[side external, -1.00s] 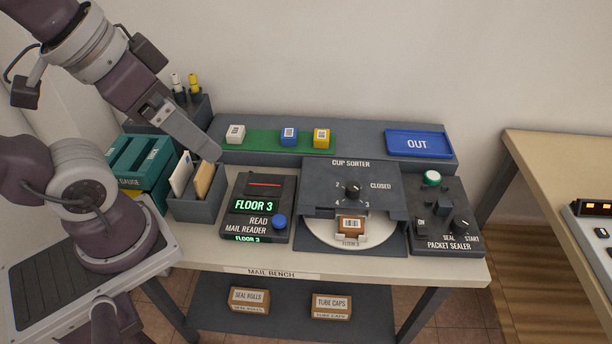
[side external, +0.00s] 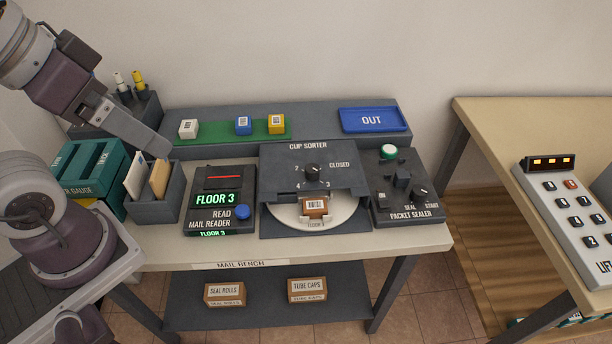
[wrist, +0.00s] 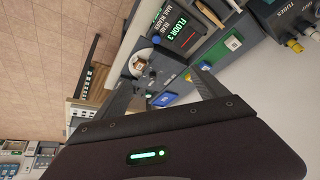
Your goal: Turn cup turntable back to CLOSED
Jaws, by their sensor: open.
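The cup sorter (side external: 283,180) is a dark grey unit on the mail bench. Its black knob (side external: 312,171) has marks including 4, 3, 2 and CLOSED around it; I cannot tell clearly which mark it points at. The white turntable (side external: 345,208) shows through the front opening, with a brown labelled packet (side external: 315,207) in a holder on it. The cup sorter also shows in the wrist view (wrist: 152,72). My gripper (wrist: 160,80) is open and empty. In the side view it is up left, above the letter box and away from the knob.
The mail reader (side external: 220,200) reading FLOOR 3 stands left of the sorter, the packet sealer (side external: 405,205) right. Behind are white, blue and yellow cubes on a green strip (side external: 210,130) and a blue OUT tray (side external: 374,120). The letter box (side external: 172,205) is below my gripper.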

